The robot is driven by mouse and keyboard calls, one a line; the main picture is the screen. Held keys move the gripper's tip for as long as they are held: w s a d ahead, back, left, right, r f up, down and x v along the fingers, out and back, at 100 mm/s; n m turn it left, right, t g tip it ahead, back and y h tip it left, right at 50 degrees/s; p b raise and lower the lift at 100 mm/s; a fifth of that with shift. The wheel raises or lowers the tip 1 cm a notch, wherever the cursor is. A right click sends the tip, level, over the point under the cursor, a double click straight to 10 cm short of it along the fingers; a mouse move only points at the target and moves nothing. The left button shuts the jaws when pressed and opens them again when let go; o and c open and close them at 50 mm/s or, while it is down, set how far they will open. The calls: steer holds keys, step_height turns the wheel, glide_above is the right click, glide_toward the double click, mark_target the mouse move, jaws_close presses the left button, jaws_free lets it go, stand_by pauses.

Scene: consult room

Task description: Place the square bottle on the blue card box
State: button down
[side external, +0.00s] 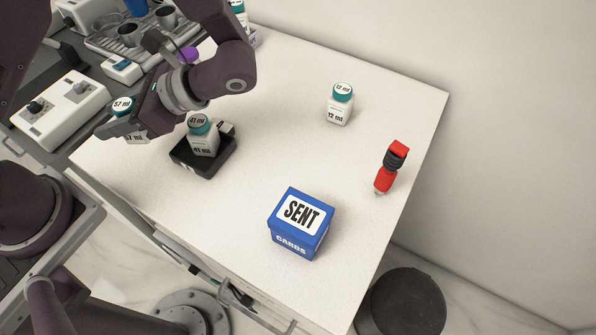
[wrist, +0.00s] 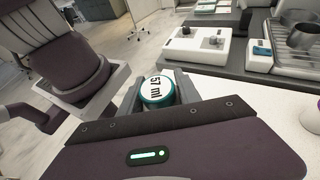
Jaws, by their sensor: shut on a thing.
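My gripper (side external: 124,126) is shut on a white bottle with a teal cap marked 57 ml (side external: 122,104), at the left edge of the white table. In the wrist view the round cap of this bottle (wrist: 157,90) shows between the fingers. Its lower part is largely hidden. The blue card box (side external: 299,222), labelled SENT and CARDS, stands at the table's front, right of my gripper, its top bare. Similar bottles are marked 41 ml (side external: 203,138) and 12 ml (side external: 339,106); their bodies look squarish.
A white device (side external: 60,108) sits on the grey counter at left. The table around the blue box is clear.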

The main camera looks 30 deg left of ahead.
steer(key=s+d+r+n+g+h, duration=0.1)
steer(key=s+d+n+g+h, duration=0.25)
steer(key=d+n+h, duration=0.4)
steer(key=s+d+r+n+g+h, duration=0.1)
steer(key=s+d+n+g+h, duration=0.3)
steer(key=d, duration=0.7)
steer(key=w+d+r+n+t+h, duration=0.45)
steer(key=d+n+h, duration=0.2)
steer(key=d, duration=0.25)
steer(key=w+d+r+n+t+h, duration=0.3)
steer(key=d+r+n+t+h, duration=0.15)
steer(key=d+n+h, duration=0.35)
steer(key=y, duration=0.2)
glide_above(314, 229)
step_height(314, 229, down, 9)
steer(key=shift+f, duration=0.1)
steer(key=c, duration=0.9)
jaws_free()
steer(key=shift+o, duration=0.2)
